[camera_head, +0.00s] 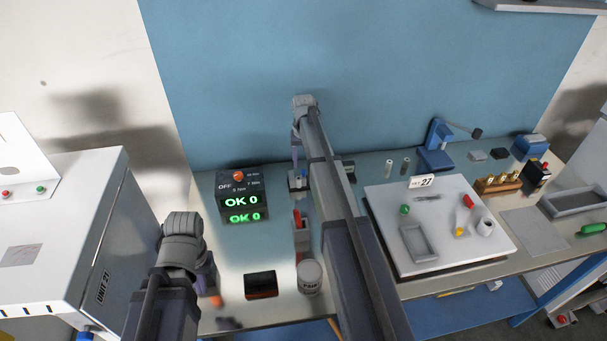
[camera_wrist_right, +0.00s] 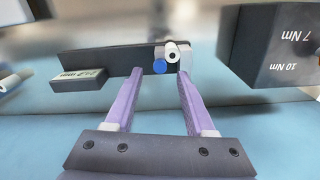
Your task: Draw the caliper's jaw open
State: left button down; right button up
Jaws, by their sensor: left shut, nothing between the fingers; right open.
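The caliper shows in the right wrist view as a dark bar (camera_wrist_right: 105,60) with a small readout block (camera_wrist_right: 78,81) at its left. A pale block, a white round part with a dark centre (camera_wrist_right: 171,52) and a blue disc (camera_wrist_right: 159,67) sit at its right part. My right gripper (camera_wrist_right: 160,74) is open, its purple fingertips close to the bar, one on each side of the blue disc; contact cannot be told. In the head view my right arm hides most of the caliper. My left gripper (camera_head: 210,283) is shut and empty, low at the left over the bench.
A dark torque box (camera_head: 242,196) with green "OK 0" stands left of my right gripper. A grey can (camera_head: 309,278) and a dark opening (camera_head: 261,285) lie nearer. A white board (camera_head: 455,258) with small parts is at right. A white cabinet (camera_head: 50,230) stands far left.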

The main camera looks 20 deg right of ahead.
aim_at(304, 171)
pick_arm(q)
notch_tip(304, 171, down, 3)
jog(key=shift+f+b, duration=0.15)
jog(key=shift+b, duration=1)
pick_arm(e)
notch_tip(304, 171, down, 3)
jog(key=shift+f, duration=0.15)
grip_shut()
